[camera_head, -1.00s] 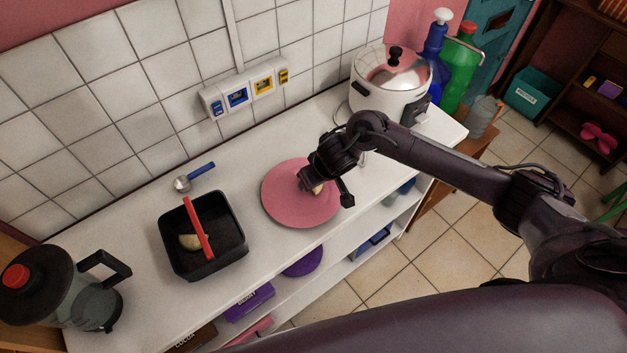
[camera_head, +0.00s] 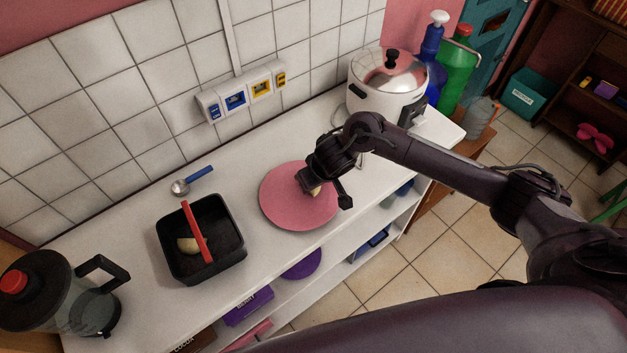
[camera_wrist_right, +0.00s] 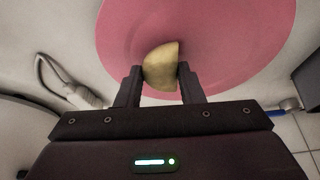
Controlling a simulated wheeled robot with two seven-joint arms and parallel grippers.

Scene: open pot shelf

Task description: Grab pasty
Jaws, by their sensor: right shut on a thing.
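A half-moon, yellowish pasty (camera_wrist_right: 161,67) sits between the two fingers of my right gripper (camera_wrist_right: 160,82) in the right wrist view. The fingers are shut on it, one at each side. In the head view the right gripper (camera_head: 324,190) is over the right part of a pink plate (camera_head: 285,200), and only a small bit of the pasty (camera_head: 316,191) shows beside it. I cannot tell whether the pasty touches the plate. Another pale pasty (camera_head: 187,245) lies in a black square pan (camera_head: 220,266) to the left. My left gripper is not in view.
A red utensil (camera_head: 197,232) lies across the pan. A blue-handled ladle (camera_head: 193,180) lies behind it. A glass jug (camera_head: 92,302) stands at the far left, a white cooker (camera_head: 376,105) and bottles (camera_head: 456,72) at the back right. The white counter (camera_head: 140,205) is otherwise clear.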

